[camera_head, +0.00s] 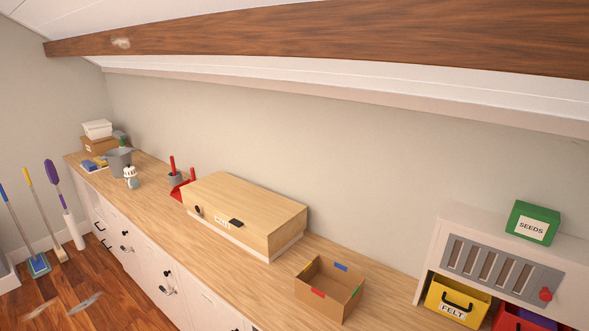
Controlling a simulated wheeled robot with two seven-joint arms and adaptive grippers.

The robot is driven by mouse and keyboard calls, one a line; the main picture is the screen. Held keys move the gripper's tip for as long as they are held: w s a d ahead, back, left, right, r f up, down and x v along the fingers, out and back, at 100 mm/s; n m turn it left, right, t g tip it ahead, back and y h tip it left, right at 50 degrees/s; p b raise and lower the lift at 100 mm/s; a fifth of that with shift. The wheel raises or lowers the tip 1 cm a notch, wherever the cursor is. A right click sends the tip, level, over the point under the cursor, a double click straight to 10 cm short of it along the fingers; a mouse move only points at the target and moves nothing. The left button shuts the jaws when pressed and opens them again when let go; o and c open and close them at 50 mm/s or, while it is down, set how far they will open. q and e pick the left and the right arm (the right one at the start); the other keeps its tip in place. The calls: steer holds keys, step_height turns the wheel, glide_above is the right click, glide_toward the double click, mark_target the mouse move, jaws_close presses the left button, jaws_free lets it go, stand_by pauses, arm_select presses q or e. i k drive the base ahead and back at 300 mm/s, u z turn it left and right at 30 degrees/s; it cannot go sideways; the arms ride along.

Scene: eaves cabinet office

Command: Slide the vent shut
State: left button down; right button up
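The vent (498,269) is a grey panel with a row of upright slots, set in the front of a white shelf unit at the right. Light and dark strips show in the slots; I cannot tell for sure how far they are open. A red knob (545,294) sits at the vent's lower right end. Neither of my grippers is in view, and nothing touches the vent or the knob.
A yellow FELT bin (456,301) and a red bin (520,320) sit below the vent. A green SEEDS box (533,222) stands on the unit. An open cardboard box (330,289) and a wooden case (246,212) stand on the counter. A wooden beam (330,34) crosses above.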

mark_target(544, 281)
steer(key=z, duration=1.5)
